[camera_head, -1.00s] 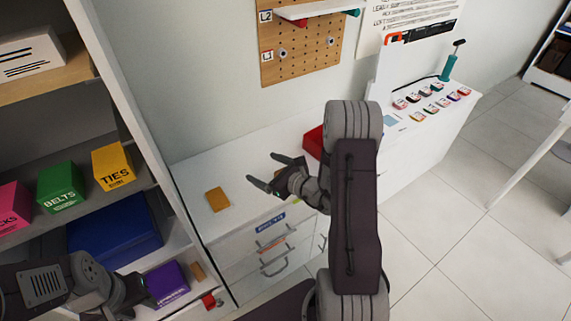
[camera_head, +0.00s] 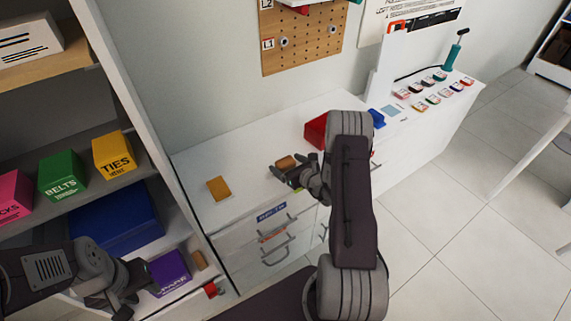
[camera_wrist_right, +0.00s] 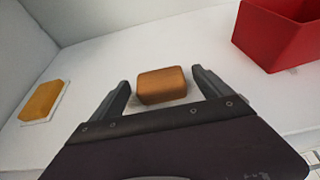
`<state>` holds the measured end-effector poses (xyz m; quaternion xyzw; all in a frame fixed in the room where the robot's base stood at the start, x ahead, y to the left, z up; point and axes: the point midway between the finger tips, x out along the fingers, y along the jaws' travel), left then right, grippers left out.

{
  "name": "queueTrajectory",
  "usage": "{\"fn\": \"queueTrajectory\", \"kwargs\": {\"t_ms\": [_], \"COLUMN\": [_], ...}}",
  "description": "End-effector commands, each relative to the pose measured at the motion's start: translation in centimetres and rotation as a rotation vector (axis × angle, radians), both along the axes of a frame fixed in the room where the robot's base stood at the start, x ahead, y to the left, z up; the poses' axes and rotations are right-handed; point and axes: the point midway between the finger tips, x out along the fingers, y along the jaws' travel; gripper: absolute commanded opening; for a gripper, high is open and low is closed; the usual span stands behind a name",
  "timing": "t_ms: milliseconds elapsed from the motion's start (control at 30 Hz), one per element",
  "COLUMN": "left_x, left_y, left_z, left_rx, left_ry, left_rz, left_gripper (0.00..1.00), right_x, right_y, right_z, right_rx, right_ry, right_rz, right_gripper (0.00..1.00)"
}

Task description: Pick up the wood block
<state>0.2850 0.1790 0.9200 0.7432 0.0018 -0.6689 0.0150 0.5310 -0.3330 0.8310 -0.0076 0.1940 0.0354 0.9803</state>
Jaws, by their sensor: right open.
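The wood block (camera_head: 285,162) is a small brown block with rounded edges on the white counter (camera_head: 245,150). In the right wrist view the block (camera_wrist_right: 162,85) lies between the two fingers, with a gap on each side. My right gripper (camera_head: 283,174) is open and empty at the block, and the fingers partly cover it in the head view. It also shows in the right wrist view (camera_wrist_right: 160,82). My left gripper (camera_head: 132,297) is at lower left, by the purple box on the wardrobe's low shelf; its finger opening is unclear.
A red bin (camera_head: 316,131) stands right of the block. A flat tan pad (camera_head: 218,188) lies to the left on the counter. The open wardrobe with a yellow box (camera_head: 114,153), a green box (camera_head: 62,175) and a purple box (camera_head: 168,272) fills the left side.

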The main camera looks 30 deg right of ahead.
Motion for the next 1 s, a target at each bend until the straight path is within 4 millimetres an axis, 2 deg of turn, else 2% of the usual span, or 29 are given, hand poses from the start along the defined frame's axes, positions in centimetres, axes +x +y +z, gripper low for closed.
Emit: {"fn": "queueTrajectory", "kwargs": {"t_ms": [100, 300, 533, 833, 1000], "left_x": [0.0, 0.0, 0.0, 0.0, 0.0], "left_y": [0.0, 0.0, 0.0, 0.0, 0.0], "left_z": [0.0, 0.0, 0.0, 0.0, 0.1], "left_rx": [0.0, 0.0, 0.0, 0.0, 0.0], "left_ry": [0.0, 0.0, 0.0, 0.0, 0.0], "left_rz": [0.0, 0.0, 0.0, 0.0, 0.0], "left_gripper": [0.36, 0.36, 0.36, 0.36, 0.36], "right_x": [1.0, 1.0, 1.0, 1.0, 1.0], "right_y": [0.1, 0.1, 0.1, 0.1, 0.0], "right_z": [-0.4, -0.5, -0.4, -0.2, 1.8], "right_rx": [0.001, 0.001, 0.001, 0.001, -0.002], "right_ry": [0.0, 0.0, 0.001, 0.001, -0.002], "right_rz": [0.001, 0.0, 0.0, 0.0, 0.0], "right_gripper": [0.89, 0.89, 0.25, 0.23, 0.23]}}
